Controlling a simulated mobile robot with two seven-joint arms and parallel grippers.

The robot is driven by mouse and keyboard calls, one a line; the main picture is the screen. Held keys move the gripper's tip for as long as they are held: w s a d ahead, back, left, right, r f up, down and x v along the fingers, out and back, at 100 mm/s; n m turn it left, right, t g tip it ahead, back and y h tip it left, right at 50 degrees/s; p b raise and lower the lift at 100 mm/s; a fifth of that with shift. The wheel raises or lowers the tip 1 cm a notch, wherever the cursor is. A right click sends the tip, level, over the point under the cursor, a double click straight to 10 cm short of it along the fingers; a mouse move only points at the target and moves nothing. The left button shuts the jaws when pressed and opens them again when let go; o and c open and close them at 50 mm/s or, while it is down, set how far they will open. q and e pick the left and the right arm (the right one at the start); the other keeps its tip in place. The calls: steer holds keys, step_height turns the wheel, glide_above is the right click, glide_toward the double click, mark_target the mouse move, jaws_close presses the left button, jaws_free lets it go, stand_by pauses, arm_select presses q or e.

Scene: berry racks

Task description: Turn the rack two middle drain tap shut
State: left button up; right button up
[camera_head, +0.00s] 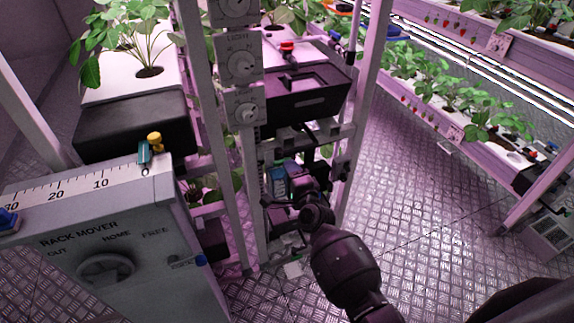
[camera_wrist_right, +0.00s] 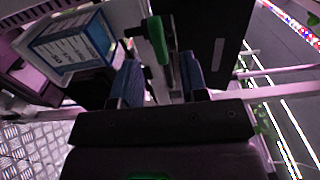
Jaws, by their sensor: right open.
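The drain tap shows in the right wrist view as a green lever handle (camera_wrist_right: 159,40) on a dark stem. My right gripper (camera_wrist_right: 161,78) is open, its two blue-padded fingers apart. The green handle shows between and just beyond the fingertips; I cannot tell whether either finger touches it. In the head view my right gripper (camera_head: 293,183) reaches in low between the rack posts, under the dark trough. The tap cannot be made out there, with my wrist in front. My left gripper is not in view.
A blue-and-white box (camera_wrist_right: 72,46) is left of the fingers in the wrist view. Rack posts (camera_head: 360,110) stand close on both sides of my arm. A rack mover panel (camera_head: 120,260) stands at the left. The metal floor to the right is clear.

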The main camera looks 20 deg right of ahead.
steer(key=s, duration=0.7)
stand_by(0.5)
steer(key=s+d+f+n+g, duration=0.2)
steer(key=s+f+n, duration=0.1)
steer(key=s+n, duration=0.3)
steer(key=s+d+f+n+g, duration=0.2)
steer(key=s+n, duration=0.4)
steer(key=s, duration=0.5)
steer(key=s+d+f+n+g, duration=0.2)
steer(key=s+f+n, duration=0.2)
steer(key=s, duration=0.5)
steer(key=n, duration=0.2)
steer(key=shift+s+d+f+n+g+h, duration=0.2)
steer(key=shift+d+f+n+g+h, duration=0.1)
steer(key=shift+f+n+g+h, duration=0.1)
